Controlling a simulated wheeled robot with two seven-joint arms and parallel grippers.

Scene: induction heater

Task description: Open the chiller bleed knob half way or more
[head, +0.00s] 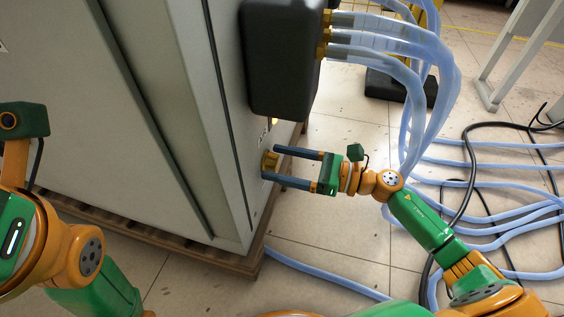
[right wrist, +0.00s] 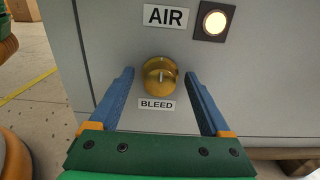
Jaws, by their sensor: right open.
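The brass bleed knob (right wrist: 160,77) sits on the grey cabinet panel, above a label reading BLEED (right wrist: 157,105). In the head view the knob (head: 269,161) shows low on the cabinet's narrow side. My right gripper (right wrist: 158,78) is open, with one blue finger on each side of the knob and a visible gap to it on both sides. In the head view the right gripper (head: 270,163) reaches in from the right with its fingertips at the knob. My left arm shows at the left edge of the head view, but its fingertips cannot be made out clearly.
A sign reading AIR (right wrist: 165,15) and a lit lamp (right wrist: 214,22) sit above the knob. A dark box (head: 285,60) with brass fittings and clear blue hoses (head: 390,45) overhangs the area. The grey cabinet (head: 100,130) stands on a wooden pallet (head: 240,262). Hoses lie on the floor at right.

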